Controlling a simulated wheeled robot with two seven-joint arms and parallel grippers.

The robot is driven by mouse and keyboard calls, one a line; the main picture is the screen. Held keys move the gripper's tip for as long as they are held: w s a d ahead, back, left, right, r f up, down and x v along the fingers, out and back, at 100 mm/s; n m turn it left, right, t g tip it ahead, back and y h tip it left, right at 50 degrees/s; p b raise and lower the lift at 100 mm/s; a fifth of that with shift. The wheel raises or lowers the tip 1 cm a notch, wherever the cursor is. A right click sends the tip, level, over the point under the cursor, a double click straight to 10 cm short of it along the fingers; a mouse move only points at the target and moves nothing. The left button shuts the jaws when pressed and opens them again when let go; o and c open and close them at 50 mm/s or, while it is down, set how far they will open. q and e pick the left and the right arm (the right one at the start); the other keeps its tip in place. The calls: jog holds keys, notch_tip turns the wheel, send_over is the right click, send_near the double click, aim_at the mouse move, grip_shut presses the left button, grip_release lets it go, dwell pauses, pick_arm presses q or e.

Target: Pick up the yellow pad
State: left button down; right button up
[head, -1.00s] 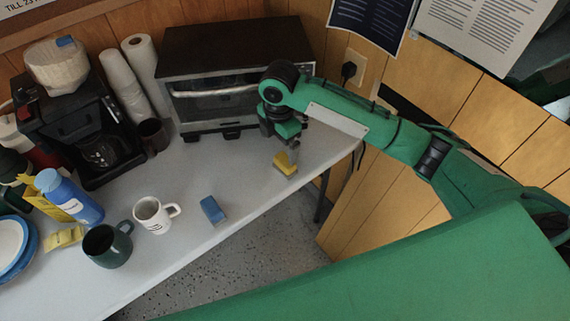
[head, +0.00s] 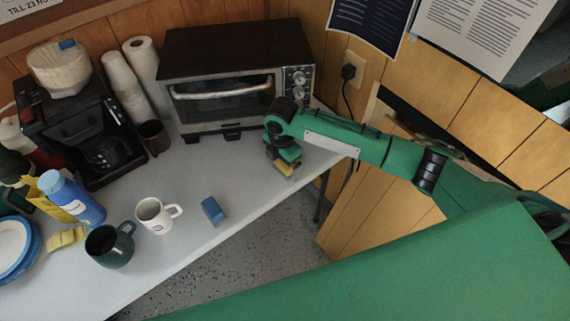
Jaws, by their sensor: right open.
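The yellow pad (head: 284,169) lies on the grey table near its right end, in front of the toaster oven. My right gripper (head: 285,165) is open and points down right at the pad, with its fingers low around or beside it. The gripper hides much of the pad, and I cannot tell whether the fingers touch it. My left gripper does not show.
A blue block (head: 213,210) lies near the table's front edge. A white mug (head: 154,215) and a dark green mug (head: 109,246) stand left of it. The toaster oven (head: 235,80) stands close behind my right gripper. The table (head: 185,180) is bare in the middle.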

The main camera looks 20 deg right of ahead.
aim_at(282, 163)
notch_tip(282, 163, down, 2)
jog(key=shift+f, duration=0.15)
jog(key=c, duration=1.1)
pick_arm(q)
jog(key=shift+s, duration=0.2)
pick_arm(e)
jog(key=shift+o, duration=0.2)
pick_arm(q)
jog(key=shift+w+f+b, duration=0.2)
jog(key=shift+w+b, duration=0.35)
jog(key=shift+b, duration=0.05)
pick_arm(e)
notch_tip(282, 163, up, 20)
